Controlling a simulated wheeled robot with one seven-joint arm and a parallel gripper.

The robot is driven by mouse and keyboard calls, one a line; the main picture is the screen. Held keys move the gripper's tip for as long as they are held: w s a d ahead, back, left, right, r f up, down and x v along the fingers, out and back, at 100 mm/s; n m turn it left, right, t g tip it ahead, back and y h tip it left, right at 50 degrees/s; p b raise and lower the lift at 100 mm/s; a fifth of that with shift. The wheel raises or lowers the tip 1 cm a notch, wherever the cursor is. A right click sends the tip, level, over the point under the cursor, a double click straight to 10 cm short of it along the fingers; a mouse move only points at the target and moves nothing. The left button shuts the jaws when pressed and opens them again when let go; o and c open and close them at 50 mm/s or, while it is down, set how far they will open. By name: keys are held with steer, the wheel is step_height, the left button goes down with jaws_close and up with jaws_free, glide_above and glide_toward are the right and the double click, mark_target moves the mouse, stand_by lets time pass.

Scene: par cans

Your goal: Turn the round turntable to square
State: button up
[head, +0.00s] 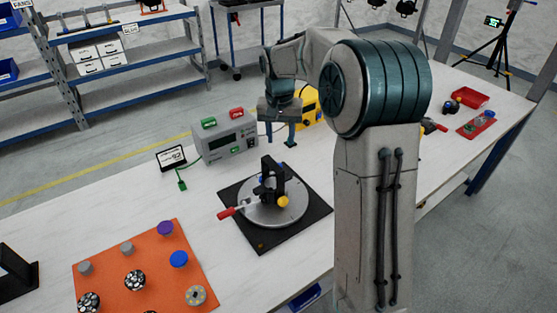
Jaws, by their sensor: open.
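The round turntable (289,213) is a grey metal disc on a black square base plate (262,242) on the white table. A black upright fixture (268,180) stands on the disc, with a yellow knob (283,201) at its front. A red-tipped handle (227,213) sticks out to the left of the disc. My gripper (283,138) is above the table, behind the turntable and apart from it. Its fingers point down and are spread, with nothing seen between them. My arm covers the table to the right of the turntable.
A grey box (226,143) with green and red connectors stands behind the turntable, beside a small sign (171,158) and a yellow device (308,105). An orange mat (150,270) with several round parts lies front left. A red tray (469,97) is far right.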

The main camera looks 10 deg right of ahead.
steer(key=w+f+m, duration=0.1)
steer(key=w+f, duration=0.2)
steer(key=w, duration=0.2)
steer(key=f, duration=0.4)
steer(key=f+p, duration=0.1)
steer(key=f, duration=0.4)
steer(key=f+p, duration=0.1)
steer(key=f, duration=0.3)
steer(key=shift+w+d+f, duration=0.2)
steer(key=shift+d+f, duration=0.05)
steer(key=shift+d, duration=0.1)
